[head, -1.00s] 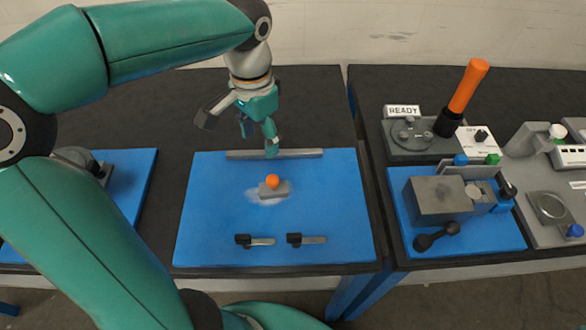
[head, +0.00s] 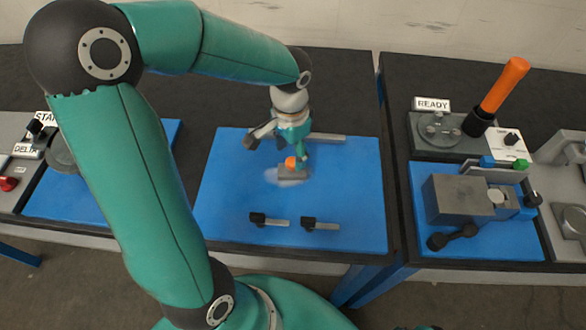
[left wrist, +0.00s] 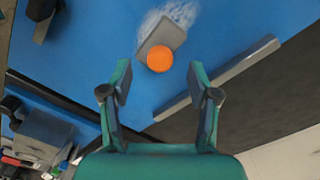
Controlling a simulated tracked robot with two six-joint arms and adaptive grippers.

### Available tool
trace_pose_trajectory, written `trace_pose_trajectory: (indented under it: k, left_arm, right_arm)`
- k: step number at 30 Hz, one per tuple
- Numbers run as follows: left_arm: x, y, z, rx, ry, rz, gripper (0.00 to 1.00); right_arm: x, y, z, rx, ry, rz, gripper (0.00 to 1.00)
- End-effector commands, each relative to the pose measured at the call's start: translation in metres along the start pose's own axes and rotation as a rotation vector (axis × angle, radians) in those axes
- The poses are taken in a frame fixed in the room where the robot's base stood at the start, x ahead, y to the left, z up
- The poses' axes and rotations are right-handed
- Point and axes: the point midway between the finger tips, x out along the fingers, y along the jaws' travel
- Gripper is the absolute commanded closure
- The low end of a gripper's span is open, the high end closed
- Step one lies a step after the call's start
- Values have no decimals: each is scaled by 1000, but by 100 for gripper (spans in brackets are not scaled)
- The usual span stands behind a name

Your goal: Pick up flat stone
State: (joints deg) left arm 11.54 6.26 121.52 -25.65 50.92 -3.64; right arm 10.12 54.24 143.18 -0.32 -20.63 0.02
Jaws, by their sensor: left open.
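The flat stone (head: 291,174) is a small grey block with an orange ball-like knob (head: 291,162) on top. It lies on a whitish smudge on the blue mat (head: 230,205). In the left wrist view the stone (left wrist: 149,36) and its orange knob (left wrist: 160,59) show ahead, between and beyond the fingertips. My left gripper (head: 292,150) is just behind and above the stone in the head view. In the left wrist view my left gripper (left wrist: 160,80) is open with nothing between its fingers. My right gripper does not show.
A grey bar (head: 328,138) lies along the mat's back edge. Two black-handled tools (head: 268,220) (head: 320,224) lie at the front. The right-hand table holds a grey block fixture (head: 455,199) and an orange-handled lever (head: 504,84). Bare blue mat surrounds the stone.

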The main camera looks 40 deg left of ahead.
Motion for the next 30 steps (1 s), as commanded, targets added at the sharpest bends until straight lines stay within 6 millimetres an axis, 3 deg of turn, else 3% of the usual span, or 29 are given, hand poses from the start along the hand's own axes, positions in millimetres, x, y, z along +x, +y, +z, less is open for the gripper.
trace_pose_trajectory:
  k: [9,19,30]
  left_arm:
    - [42,0,2,0,-5,2,39]
    - [48,0,1,-1,-1,0,41]
    - [48,-1,2,-2,-1,0,100]
  right_arm:
    - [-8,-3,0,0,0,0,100]
    - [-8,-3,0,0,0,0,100]
    - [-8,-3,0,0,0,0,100]
